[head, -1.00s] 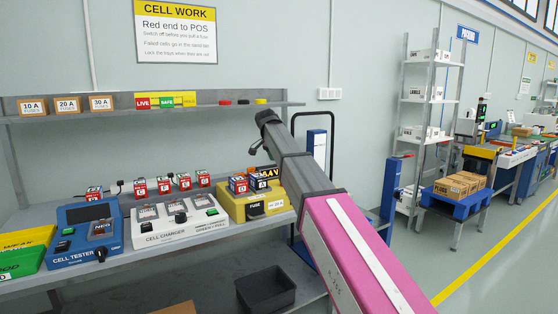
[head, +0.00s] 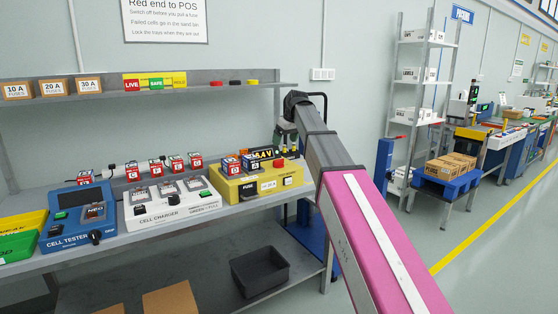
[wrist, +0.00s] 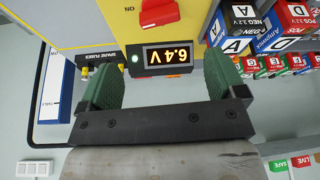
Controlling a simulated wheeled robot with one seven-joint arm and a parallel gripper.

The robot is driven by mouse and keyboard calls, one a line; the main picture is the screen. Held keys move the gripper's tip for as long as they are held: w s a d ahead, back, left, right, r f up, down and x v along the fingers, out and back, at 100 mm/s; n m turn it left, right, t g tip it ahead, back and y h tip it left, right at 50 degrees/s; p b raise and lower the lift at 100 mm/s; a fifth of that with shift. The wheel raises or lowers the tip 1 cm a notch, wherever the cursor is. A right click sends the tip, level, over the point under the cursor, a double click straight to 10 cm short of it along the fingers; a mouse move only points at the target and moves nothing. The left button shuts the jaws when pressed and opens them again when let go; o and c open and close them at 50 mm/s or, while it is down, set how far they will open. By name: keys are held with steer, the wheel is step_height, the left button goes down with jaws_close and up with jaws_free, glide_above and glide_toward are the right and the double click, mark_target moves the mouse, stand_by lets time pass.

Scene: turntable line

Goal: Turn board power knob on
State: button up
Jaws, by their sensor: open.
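In the head view my gripper (head: 285,132) is partly hidden behind my arm.
Labelled cells (wrist: 237,22) stand close to the right finger in the wrist view. The white cell charger (head: 170,205) and blue cell tester (head: 80,220) sit left of the board. A shelf (head: 210,90) runs above the bench. A dark bin (head: 260,270) is below.

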mark_target(279, 160)
steer(key=shift+n, duration=0.5)
steer(key=x, duration=1)
steer(key=shift+w+f, duration=0.1)
steer(key=shift+f, duration=0.2)
steer(key=shift+c, duration=0.3)
steer(key=c, duration=0.9)
